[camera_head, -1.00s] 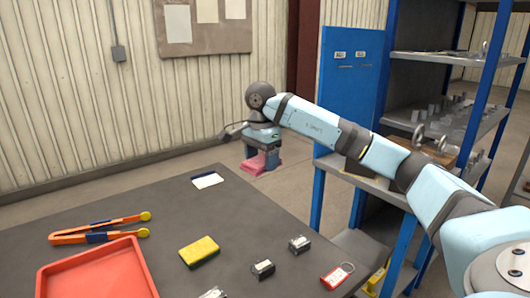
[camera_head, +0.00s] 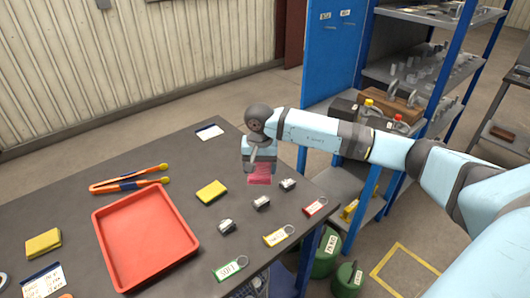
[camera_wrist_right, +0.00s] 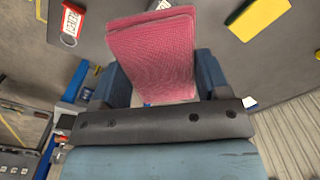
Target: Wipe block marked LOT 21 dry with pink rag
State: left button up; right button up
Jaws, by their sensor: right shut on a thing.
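My right gripper (camera_head: 258,168) is shut on the folded pink rag (camera_head: 261,179) and holds it above the dark table, beside the small blocks. In the right wrist view the pink rag (camera_wrist_right: 153,55) hangs between the two blue fingers (camera_wrist_right: 160,85). Three small dark-and-silver blocks stand in a slanting row: one nearest the rag (camera_head: 288,185), one in the middle (camera_head: 261,203) and one nearer the tray (camera_head: 226,227). Their markings are too small to read, so I cannot tell which is LOT 21. My left gripper is out of view.
A red tray (camera_head: 147,240), orange-blue tongs (camera_head: 130,180) and yellow sponges (camera_head: 211,192) (camera_head: 43,243) lie on the table. Red (camera_head: 315,207), yellow (camera_head: 276,236) and green (camera_head: 229,268) tags lie near its right edge. A blue shelf unit (camera_head: 330,45) stands behind my right arm.

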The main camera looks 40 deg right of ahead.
jog(key=shift+f, duration=0.55)
notch_tip(320, 180, down, 4)
jog(key=shift+r+b, duration=0.1)
jog(key=shift+b, duration=0.85)
jog(key=shift+f, duration=0.6)
